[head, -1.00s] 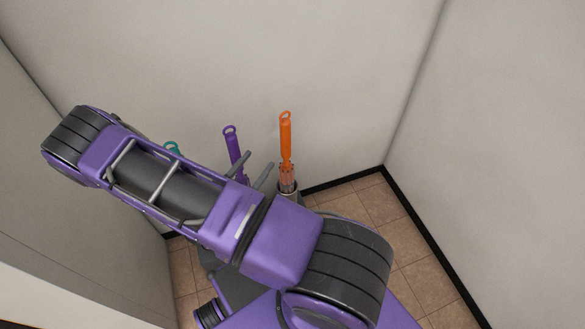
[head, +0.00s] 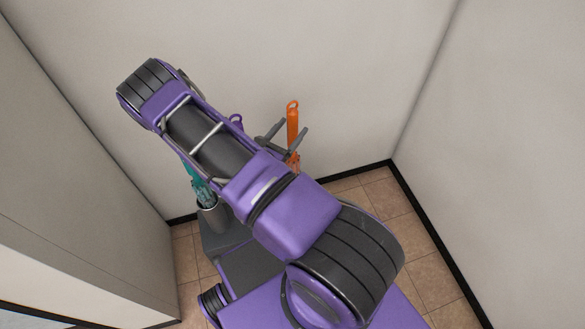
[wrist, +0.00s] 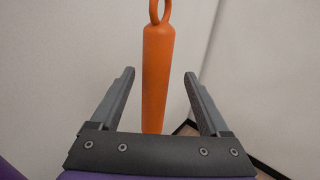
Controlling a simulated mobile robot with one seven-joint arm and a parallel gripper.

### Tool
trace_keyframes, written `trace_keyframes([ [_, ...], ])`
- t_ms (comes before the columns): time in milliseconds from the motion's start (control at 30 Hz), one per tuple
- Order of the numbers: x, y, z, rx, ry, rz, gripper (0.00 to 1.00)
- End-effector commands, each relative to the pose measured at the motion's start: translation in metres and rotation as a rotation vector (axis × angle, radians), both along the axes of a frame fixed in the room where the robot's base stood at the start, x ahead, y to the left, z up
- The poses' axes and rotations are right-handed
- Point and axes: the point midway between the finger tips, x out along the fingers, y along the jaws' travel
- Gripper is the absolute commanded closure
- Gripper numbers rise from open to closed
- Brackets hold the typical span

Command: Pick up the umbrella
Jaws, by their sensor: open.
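The umbrella with the orange handle (head: 292,122) stands upright near the back wall in the head view, its lower part hidden by my arm. Its handle, with a loop at the top, also shows in the wrist view (wrist: 157,75). My gripper (head: 288,134) is open, its fingers one on each side of the orange handle in the picture. In the wrist view the handle appears between the open fingers (wrist: 159,76), apart from both; how deep it sits between them is unclear. A purple handle (head: 237,120) and a teal umbrella (head: 196,184) stand to the left.
A grey cylindrical holder (head: 213,217) holds the teal umbrella. Walls close in at the back, left and right (head: 500,150). Tiled floor (head: 375,205) is free at the right.

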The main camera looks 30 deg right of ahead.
Motion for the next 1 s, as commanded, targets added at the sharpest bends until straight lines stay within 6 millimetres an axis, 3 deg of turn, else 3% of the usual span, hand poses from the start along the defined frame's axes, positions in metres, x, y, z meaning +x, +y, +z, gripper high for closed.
trace_keyframes([
  [400, 0.027, -0.042, -0.004, 0.001, -0.002, -0.001, 0.21],
  [667, 0.028, -0.044, -0.003, 0.000, 0.000, 0.001, 0.21],
  [1000, 0.028, -0.044, -0.003, 0.000, 0.000, 0.000, 0.80],
])
